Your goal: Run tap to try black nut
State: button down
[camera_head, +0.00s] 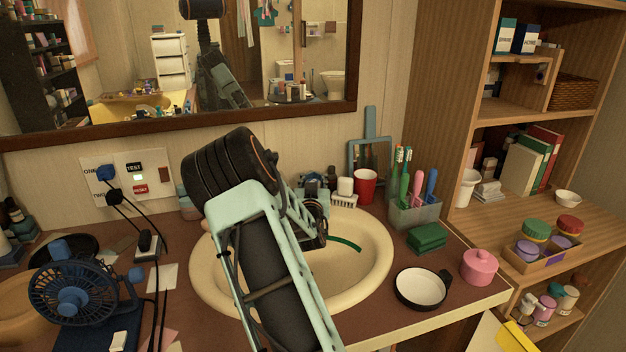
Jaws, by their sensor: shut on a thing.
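My arm reaches over the cream sink basin (375,262) and covers its left and middle part. My gripper (316,226) is the dark end over the back of the basin, partly behind my arm. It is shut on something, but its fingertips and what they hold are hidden. The tap, at the back of the sink, is mostly hidden; a pale blue-grey fitting (312,187) shows behind my gripper. I cannot make out the black nut or any running water. A curved green strip (345,243) lies in the basin.
A black-rimmed white dish (422,288) and pink pot (479,267) are nearer. A blue fan (73,296) and hanging cables are left. A mirror (130,60) hangs behind.

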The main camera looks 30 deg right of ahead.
jog(key=shift+s+f, duration=0.1)
jog(key=shift+f, duration=0.05)
jog(key=c, duration=1.7)
grip_release()
jog(key=shift+v, duration=4)
jog(key=shift+c, duration=0.3)
